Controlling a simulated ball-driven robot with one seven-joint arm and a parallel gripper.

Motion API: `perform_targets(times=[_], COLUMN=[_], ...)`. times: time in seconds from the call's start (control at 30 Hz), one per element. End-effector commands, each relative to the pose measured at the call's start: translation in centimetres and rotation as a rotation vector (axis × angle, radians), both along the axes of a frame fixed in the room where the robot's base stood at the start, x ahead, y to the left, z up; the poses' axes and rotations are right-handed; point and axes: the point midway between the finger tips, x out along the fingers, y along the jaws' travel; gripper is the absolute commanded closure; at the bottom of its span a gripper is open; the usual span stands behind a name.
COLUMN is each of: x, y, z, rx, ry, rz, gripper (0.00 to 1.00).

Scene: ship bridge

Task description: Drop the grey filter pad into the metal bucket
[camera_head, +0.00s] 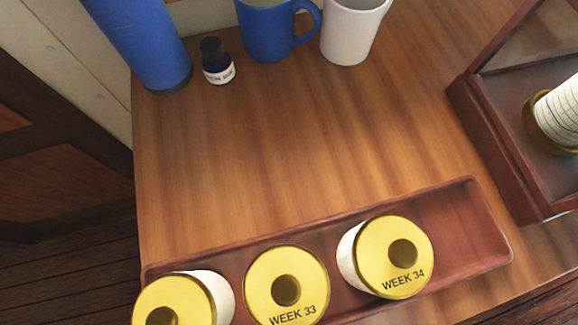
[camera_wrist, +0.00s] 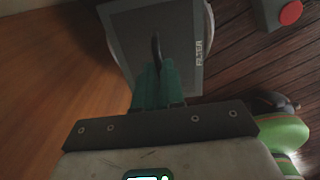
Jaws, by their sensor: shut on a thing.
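The grey filter pad (camera_wrist: 125,40), a flat dark-grey panel with a lighter border and the word FILTER on it, is at the top middle of the wrist view. My gripper (camera_wrist: 157,68) has teal fingers shut at the pad's dark upright tab and holds it. A pale curved rim (camera_wrist: 209,28) shows on both sides behind the pad. It may be the metal bucket, but the pad hides most of it. I cannot tell the height between them. The head view shows neither pad, bucket nor gripper.
In the head view, a wooden table (camera_head: 300,140) carries a long tray (camera_head: 465,225) of yellow-capped rolls, a blue mug (camera_head: 265,30), a white mug (camera_head: 350,30), a small bottle (camera_head: 216,62) and a wooden case (camera_head: 500,140). A red-buttoned grey box (camera_wrist: 275,15) and a green object (camera_wrist: 285,135) show in the wrist view.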

Motion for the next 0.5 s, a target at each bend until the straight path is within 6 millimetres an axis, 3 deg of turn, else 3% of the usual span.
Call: perform_targets(times=[0.03, 0.23, 0.5], x=[0.0, 0.0, 0.0], y=[0.0, 0.0, 0.0], z=[-1.1, -3.4, -4.5], rx=[0.0, 0.0, 0.0], ry=[0.0, 0.0, -0.001], rz=[0.0, -0.001, -0.001], gripper=[1.0, 1.0, 1.0])
